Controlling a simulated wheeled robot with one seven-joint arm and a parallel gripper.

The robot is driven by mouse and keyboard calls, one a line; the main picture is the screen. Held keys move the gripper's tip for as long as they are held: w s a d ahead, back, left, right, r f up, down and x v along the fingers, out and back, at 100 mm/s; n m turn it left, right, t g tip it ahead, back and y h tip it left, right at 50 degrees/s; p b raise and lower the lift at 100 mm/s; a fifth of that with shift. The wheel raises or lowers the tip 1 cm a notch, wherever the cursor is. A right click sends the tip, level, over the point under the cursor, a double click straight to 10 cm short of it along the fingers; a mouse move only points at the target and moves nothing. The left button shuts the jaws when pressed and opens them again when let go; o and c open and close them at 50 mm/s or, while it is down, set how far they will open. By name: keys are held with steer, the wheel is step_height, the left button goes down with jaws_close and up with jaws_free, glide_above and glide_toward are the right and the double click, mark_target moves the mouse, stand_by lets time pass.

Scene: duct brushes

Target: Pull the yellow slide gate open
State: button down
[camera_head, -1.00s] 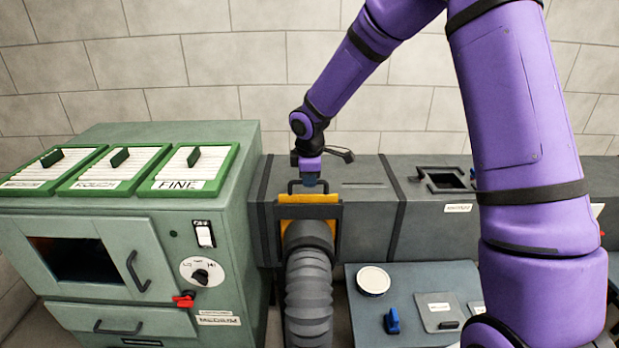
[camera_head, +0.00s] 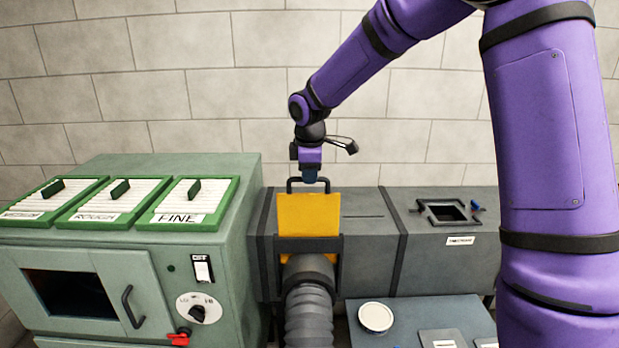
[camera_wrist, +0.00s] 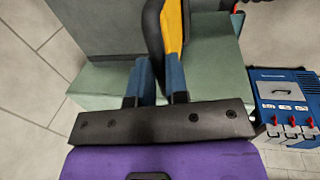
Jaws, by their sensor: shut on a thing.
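The yellow slide gate (camera_head: 308,215) stands upright in the dark frame on the grey duct, with a tall stretch of its plate showing above the frame. Its dark handle (camera_head: 292,184) is on the top edge. My gripper (camera_head: 309,178) is above the duct, shut on the handle. In the wrist view, my gripper's blue fingers (camera_wrist: 160,85) are on either side of the dark handle, and the yellow plate (camera_wrist: 174,28) shows beyond. The fingers partly hide the handle.
A grey corrugated hose (camera_head: 308,315) meets the duct below the gate. A green cabinet (camera_head: 240,215) with filter trays stands close at left. The duct has an open square port (camera_head: 447,212) at right. A blue unit (camera_wrist: 285,95) shows in the wrist view.

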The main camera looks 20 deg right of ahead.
steer(key=c, duration=1.1)
jaws_free()
steer(key=shift+r, duration=0.25)
steer(key=r, duration=0.3)
steer(key=s+r, duration=0.1)
steer(key=r, duration=0.3)
steer(key=s+r, duration=0.1)
steer(key=r, duration=0.2)
steer(key=shift+a+r, duration=0.3)
steer(key=shift+s, duration=0.1)
steer(key=s+d+r+m+t, duration=0.1)
steer(key=s+d+r+m, duration=0.2)
steer(key=s, duration=0.6)
steer(key=s+d+r+m+t, duration=0.1)
steer(key=s+r+m, duration=0.25)
steer(key=s, duration=0.55)
steer(key=s+d+f+m, duration=0.1)
steer(key=s+m, duration=0.1)
steer(key=s, duration=0.3)
steer(key=s+d+f+m, duration=0.1)
steer(key=s+f+m, duration=0.1)
steer(key=s, duration=0.4)
steer(key=s+d+f+m+t, duration=0.1)
steer(key=s+m, duration=0.3)
steer(key=s, duration=0.2)
steer(key=shift+d+f+y, duration=0.2)
steer(key=shift+d+y, duration=0.1)
